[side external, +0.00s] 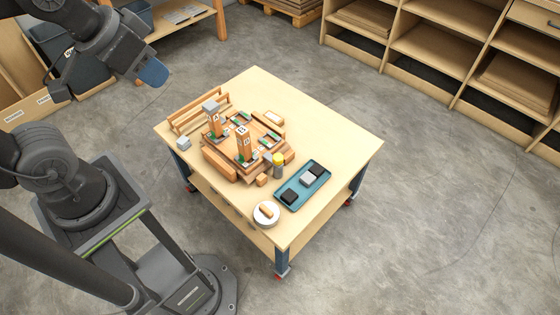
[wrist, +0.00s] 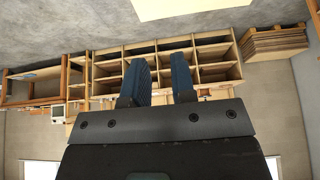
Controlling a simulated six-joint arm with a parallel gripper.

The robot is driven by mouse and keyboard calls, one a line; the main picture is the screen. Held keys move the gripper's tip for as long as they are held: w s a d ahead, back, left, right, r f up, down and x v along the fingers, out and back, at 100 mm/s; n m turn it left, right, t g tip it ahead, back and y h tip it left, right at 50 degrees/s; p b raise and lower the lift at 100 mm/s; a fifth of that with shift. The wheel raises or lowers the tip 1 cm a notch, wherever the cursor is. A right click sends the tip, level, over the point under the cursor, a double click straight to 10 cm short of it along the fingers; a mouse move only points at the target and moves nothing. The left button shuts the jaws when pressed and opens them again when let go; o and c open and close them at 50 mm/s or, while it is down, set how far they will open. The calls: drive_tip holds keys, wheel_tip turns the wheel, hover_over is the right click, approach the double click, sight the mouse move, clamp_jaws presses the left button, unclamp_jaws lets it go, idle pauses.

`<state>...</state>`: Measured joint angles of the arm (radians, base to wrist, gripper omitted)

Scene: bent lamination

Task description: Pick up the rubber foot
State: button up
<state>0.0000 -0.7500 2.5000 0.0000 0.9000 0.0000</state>
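A blue tray (side external: 300,192) lies on the table's right part. In it are a black block (side external: 289,197) at the near end, a grey block (side external: 307,179) near the middle and another dark block (side external: 317,170) at the far end. The rubber foot is probably one of the dark blocks; I cannot tell which. My gripper (side external: 152,74) is high at the upper left, away from the table and tray. In the wrist view its two blue fingers (wrist: 160,82) stand apart with nothing between them. That view shows no tray.
The wooden table (side external: 340,140) bears a wooden assembly (side external: 235,145) with upright posts left of the tray. A yellow-topped bottle (side external: 278,163) and a round white dish (side external: 266,214) stand near the tray. Shelves (side external: 430,45) line the back. The table's far right is clear.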

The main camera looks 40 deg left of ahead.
drive_tip(key=o, duration=0.6)
drive_tip(key=shift+o, duration=0.2)
drive_tip(key=g, duration=0.1)
hover_over(306, 179)
drive_tip(key=s, duration=0.3)
wheel_tip(306, 179, down, 51)
drive_tip(key=shift+d+f, duration=0.1)
drive_tip(key=shift+f, duration=0.1)
drive_tip(key=shift+x, duration=3)
